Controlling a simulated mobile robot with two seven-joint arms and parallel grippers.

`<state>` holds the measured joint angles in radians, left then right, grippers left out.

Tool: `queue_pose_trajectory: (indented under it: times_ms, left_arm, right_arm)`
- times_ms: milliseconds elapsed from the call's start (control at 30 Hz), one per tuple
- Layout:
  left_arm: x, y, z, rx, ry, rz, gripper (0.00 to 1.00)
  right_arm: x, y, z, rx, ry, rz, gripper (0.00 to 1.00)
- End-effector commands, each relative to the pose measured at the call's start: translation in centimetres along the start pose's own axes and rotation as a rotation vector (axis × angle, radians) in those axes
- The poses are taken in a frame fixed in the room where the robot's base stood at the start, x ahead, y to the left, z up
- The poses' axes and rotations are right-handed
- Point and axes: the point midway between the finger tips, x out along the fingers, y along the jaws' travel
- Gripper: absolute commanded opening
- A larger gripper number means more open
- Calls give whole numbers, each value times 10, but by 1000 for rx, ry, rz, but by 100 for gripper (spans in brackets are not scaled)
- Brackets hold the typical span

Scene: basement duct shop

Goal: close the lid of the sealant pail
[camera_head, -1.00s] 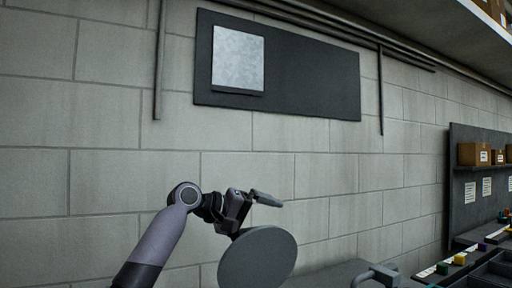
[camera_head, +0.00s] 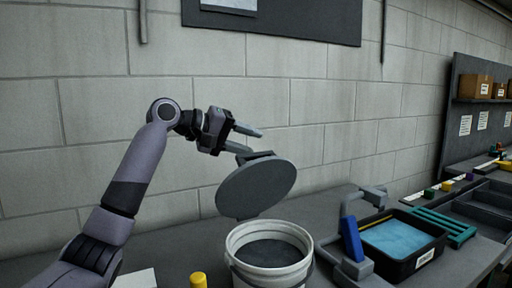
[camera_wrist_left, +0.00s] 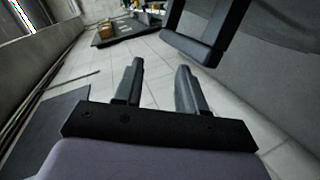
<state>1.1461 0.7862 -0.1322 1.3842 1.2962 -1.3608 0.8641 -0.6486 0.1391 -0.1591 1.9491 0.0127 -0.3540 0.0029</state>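The white sealant pail (camera_head: 233,246) stands on the bench at bottom centre of the head view, with dark grey contents (camera_head: 270,252) showing. Its round grey lid (camera_head: 256,188) stands tilted up above the back rim, so the pail is open. A small dark tab sits on the lid's upper edge. My left gripper (camera_head: 250,141) is just above and behind the lid's upper edge, its fingers apart and nothing between them. In the left wrist view the gripper (camera_wrist_left: 159,75) is also open and empty. My right gripper is not in view.
Right of the pail are a grey bench tool (camera_head: 347,217) with a blue part (camera_head: 352,239) and a black tray (camera_head: 404,266) with blue contents. A yellow-capped item (camera_head: 198,280) stands left of the pail. The block wall (camera_head: 300,100) is behind.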

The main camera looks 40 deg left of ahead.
Motion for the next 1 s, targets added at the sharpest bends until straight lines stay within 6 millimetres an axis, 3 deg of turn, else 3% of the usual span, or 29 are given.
queue_pose_trajectory:
  times_ms: [600, 1000]
  left_arm:
    - [-37, -17, 7, 0, -3, -12, 40]
    - [-40, -16, 8, -1, -5, -14, 40]
  right_arm:
    - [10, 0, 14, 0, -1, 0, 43]
    - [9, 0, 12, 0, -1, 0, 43]
